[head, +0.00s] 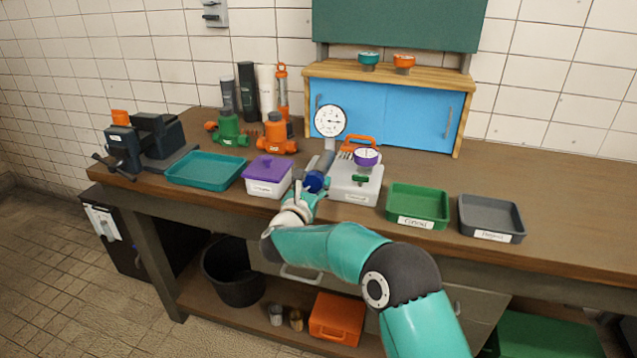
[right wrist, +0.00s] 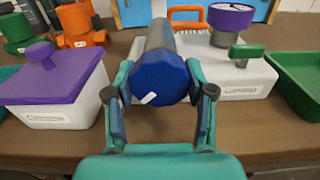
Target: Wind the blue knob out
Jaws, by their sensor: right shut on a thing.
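The blue knob (right wrist: 160,82) is faceted, with a short slanted white mark on its lower left face. It sits on the near end of a grey cylinder (right wrist: 160,36), and in the head view the knob (head: 315,182) is partly hidden by my gripper. My right gripper (right wrist: 160,88) has one finger on each side of the knob and is shut on it. In the head view the right gripper (head: 306,195) reaches the knob from the front. My left gripper is not in view.
A purple-lidded white box (right wrist: 58,85) stands close on the left of the knob. A light grey case (head: 347,190) with a purple-topped part lies close on the right. A dial gauge (head: 330,120) stands behind. Green (head: 418,205) and grey (head: 491,217) trays lie further right.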

